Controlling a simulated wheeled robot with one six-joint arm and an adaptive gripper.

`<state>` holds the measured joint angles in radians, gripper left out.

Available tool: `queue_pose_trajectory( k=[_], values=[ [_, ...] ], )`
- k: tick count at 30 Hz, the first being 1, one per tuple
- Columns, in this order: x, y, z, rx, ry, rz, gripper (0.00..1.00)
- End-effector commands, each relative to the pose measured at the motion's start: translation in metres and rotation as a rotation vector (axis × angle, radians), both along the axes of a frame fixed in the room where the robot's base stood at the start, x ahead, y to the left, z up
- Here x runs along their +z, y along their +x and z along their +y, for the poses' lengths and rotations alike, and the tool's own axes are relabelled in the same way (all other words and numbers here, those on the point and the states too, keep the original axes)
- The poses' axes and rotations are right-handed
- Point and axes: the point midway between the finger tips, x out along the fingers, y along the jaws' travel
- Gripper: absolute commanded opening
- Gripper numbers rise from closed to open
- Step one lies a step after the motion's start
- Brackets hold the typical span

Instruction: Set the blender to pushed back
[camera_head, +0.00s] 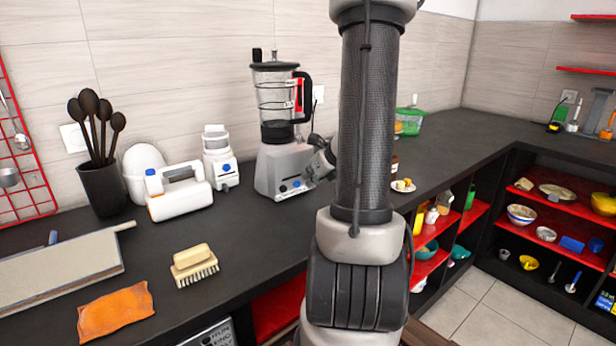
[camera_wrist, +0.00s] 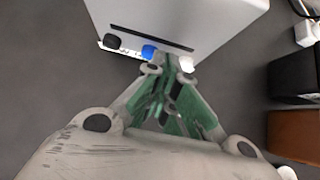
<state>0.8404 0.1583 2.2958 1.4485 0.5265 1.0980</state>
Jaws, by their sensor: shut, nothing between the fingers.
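The blender stands upright on the dark counter near the tiled wall, with a grey base (camera_head: 287,170) and a clear jug (camera_head: 277,95) with a black handle. Its base (camera_wrist: 185,22) fills the top of the wrist view, with a black knob, a blue button and a dark slot on its front. My gripper (camera_wrist: 168,65) is shut and empty, its fingertips at the lower front edge of the base; I cannot tell whether they touch it. In the head view my gripper (camera_head: 325,160) is at the right side of the base, partly hidden by my arm.
A brush (camera_head: 193,266) and an orange cloth (camera_head: 116,308) lie nearer the front edge. The counter (camera_head: 245,235) before the blender is clear.

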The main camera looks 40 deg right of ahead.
Motion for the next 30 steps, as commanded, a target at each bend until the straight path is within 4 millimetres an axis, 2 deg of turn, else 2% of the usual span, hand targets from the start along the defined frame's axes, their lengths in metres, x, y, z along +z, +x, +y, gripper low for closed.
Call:
queue_pose_trajectory(
  k=[5,16,19,23,30],
  values=[
    [0.0,0.013,-0.001,0.001,0.0,0.0,0.0],
    [0.0,0.016,-0.001,0.0,0.0,0.0,0.0],
    [0.0,0.023,-0.001,0.001,0.001,0.001,0.0],
    [0.0,0.053,-0.003,0.006,0.0,0.0,0.0],
    [0.0,0.124,-0.007,0.005,-0.001,-0.001,0.0]
  ],
)
